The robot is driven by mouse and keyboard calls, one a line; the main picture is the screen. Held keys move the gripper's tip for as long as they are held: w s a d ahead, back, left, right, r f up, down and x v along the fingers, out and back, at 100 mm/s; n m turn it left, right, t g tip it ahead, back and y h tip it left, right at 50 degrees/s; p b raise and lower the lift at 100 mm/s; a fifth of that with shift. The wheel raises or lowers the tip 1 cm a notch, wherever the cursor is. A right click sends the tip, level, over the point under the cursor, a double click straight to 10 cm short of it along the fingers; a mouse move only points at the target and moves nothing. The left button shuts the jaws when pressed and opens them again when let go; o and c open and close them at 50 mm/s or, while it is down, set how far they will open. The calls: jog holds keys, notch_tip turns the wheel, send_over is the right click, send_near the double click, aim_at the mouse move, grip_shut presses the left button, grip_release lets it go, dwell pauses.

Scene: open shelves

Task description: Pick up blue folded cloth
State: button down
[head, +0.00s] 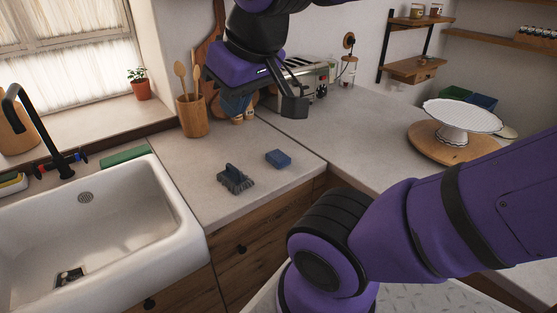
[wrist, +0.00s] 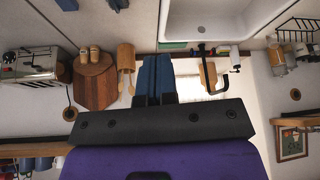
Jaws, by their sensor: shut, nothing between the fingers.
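The blue folded cloth (head: 278,158) lies flat on the counter, right of a dark scrubbing brush (head: 236,180). A blue patch at the top edge of the wrist view (wrist: 67,4) looks like the same cloth, cut off by the frame. My gripper (head: 237,110) is above the back of the counter, behind and left of the cloth and well apart from it. In the wrist view its blue fingers (wrist: 157,62) are together and hold nothing. My dark gripper body covers part of what is behind it.
A white sink (head: 110,240) with a black faucet is at the left. A wooden utensil holder (head: 193,115), cutting boards and a toaster (head: 305,75) stand by the back wall. A white cake stand (head: 462,120) is at the right.

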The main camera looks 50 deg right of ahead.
jog(key=c, duration=1.8)
grip_release()
jog(key=shift+c, duration=0.2)
jog(key=o, duration=0.4)
jog(key=shift+c, duration=0.2)
jog(key=o, duration=0.4)
jog(key=shift+w+d, duration=0.15)
jog(key=shift+w, duration=0.2)
jog(key=o, duration=1)
jog(key=w+d+f+g+h, duration=0.1)
jog(key=w+d, duration=0.3)
jog(key=w, duration=0.3)
jog(key=shift+w+d+f+m, duration=0.15)
jog(key=shift+d+m, duration=0.05)
jog(key=shift+m, duration=0.2)
jog(key=m+g+y, duration=0.1)
jog(key=m+g, duration=0.1)
jog(key=g, duration=0.2)
send_over(278, 155)
notch_tip(278, 155, down, 26)
jog(key=shift+a+f, duration=0.1)
jog(key=shift+f, duration=5.25)
